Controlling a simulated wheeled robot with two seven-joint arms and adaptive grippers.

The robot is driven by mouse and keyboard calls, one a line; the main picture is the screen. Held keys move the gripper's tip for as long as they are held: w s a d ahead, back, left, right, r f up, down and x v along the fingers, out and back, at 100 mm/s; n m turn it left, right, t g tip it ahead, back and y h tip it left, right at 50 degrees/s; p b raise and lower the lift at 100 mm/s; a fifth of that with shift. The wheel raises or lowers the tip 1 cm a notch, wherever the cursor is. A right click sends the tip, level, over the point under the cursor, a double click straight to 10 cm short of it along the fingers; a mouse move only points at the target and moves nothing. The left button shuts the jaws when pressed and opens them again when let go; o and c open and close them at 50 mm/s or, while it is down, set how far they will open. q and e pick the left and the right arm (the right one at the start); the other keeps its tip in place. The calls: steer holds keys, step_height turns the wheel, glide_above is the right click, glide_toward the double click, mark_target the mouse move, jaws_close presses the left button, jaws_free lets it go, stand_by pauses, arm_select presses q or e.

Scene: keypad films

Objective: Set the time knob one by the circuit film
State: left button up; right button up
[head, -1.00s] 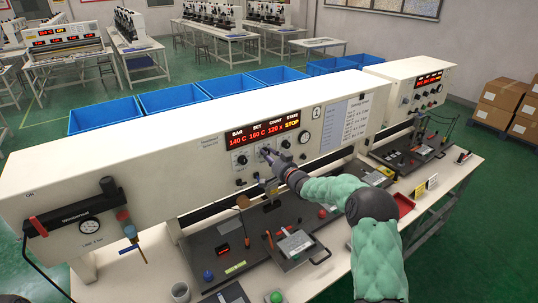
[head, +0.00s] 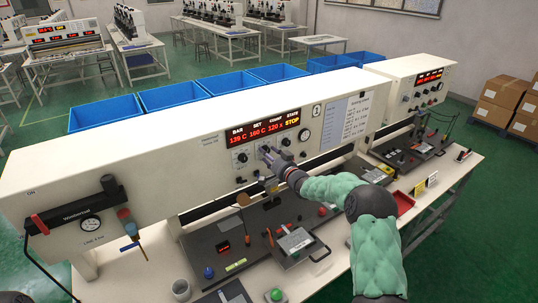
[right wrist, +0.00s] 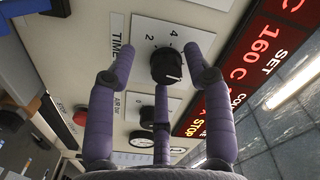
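The black time knob (right wrist: 167,67) sits on a white scale plate marked TIME in the right wrist view, with figures such as 2 and 4 around it. My right gripper (right wrist: 168,60) is open, its purple-grey fingers spread around the knob with gaps at the sides. In the head view the right gripper (head: 266,153) is at the panel below the display and hides the knob. The display (head: 262,129) reads 139 C, 160 C, 120 x and STOP. A printed chart (head: 346,122) is on the panel at right; its lines are too small to read. My left gripper is out of view.
A small dial knob (head: 242,157) lies left of the gripper, and a round gauge (head: 304,135) right of it. A red button (right wrist: 80,117) shows in the right wrist view. The bench below holds a dark plate (head: 205,243) with tools and coloured knobs.

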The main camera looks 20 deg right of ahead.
steer(key=shift+s+d+r, duration=0.1)
steer(key=shift+r, duration=0.1)
steer(key=s+d, duration=0.1)
steer(key=s, duration=1)
steer(key=shift+s+d, duration=0.3)
steer(key=shift+s, duration=0.05)
